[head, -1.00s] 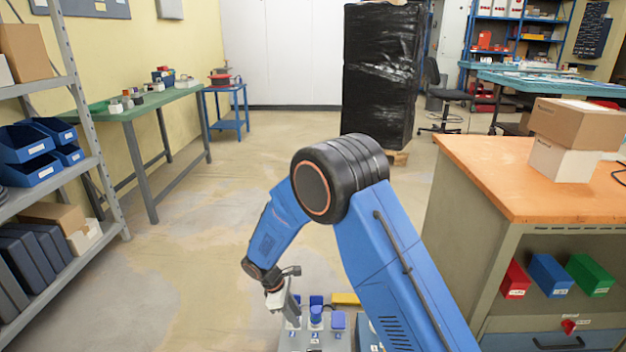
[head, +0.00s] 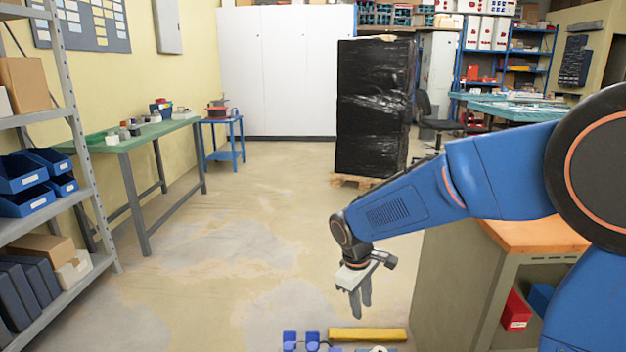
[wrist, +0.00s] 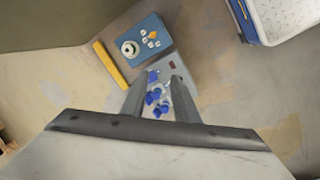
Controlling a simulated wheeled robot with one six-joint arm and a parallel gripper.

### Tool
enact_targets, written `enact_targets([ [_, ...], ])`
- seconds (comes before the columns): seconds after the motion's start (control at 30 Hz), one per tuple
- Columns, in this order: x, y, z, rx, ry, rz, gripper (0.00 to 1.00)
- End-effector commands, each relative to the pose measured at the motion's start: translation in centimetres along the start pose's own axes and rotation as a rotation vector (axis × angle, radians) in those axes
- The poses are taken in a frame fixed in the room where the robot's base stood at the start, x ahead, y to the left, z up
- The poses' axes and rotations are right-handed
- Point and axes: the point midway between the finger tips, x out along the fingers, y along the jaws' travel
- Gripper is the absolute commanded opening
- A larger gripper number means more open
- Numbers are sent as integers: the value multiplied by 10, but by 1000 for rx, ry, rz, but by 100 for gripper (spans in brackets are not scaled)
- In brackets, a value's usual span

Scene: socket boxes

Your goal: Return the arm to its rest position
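My blue arm (head: 500,175) reaches in from the right of the head view, bent at its large black joint. My gripper (head: 360,308) hangs fingers down in mid-air over the floor, above and beyond the blue socket parts (head: 301,340). In the wrist view my gripper (wrist: 155,88) has its two fingers apart, with a clear gap and nothing held between them. Through the gap the blue parts (wrist: 156,98) show on a grey panel (wrist: 172,67), well below the fingertips.
A yellow bar (head: 368,334) lies beside the panel, and a blue box (wrist: 146,36) with a white round fitting is next to it. A wooden-topped workbench (head: 530,234) stands right, under my arm. Shelving (head: 75,140) and a green table (head: 140,137) stand left. The middle floor is open.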

Motion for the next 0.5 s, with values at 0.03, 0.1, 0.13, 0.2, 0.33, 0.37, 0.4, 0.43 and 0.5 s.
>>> enact_targets([
  [0.03, -10, 4, 14, 35, 16, 1, 27],
  [0.1, -21, 6, 32, 82, 33, 1, 27],
  [0.13, -26, 7, 39, 103, 41, 1, 27],
  [0.2, -36, 8, 57, 148, 59, 1, 27],
  [0.33, -52, 9, 90, 235, 93, 0, 27],
  [0.37, -56, 8, 97, 255, 101, 1, 27],
  [0.4, -61, 8, 107, 282, 113, 1, 27],
  [0.43, -64, 7, 114, 302, 120, 0, 27],
  [0.5, -71, 5, 131, 347, 140, 0, 27],
])
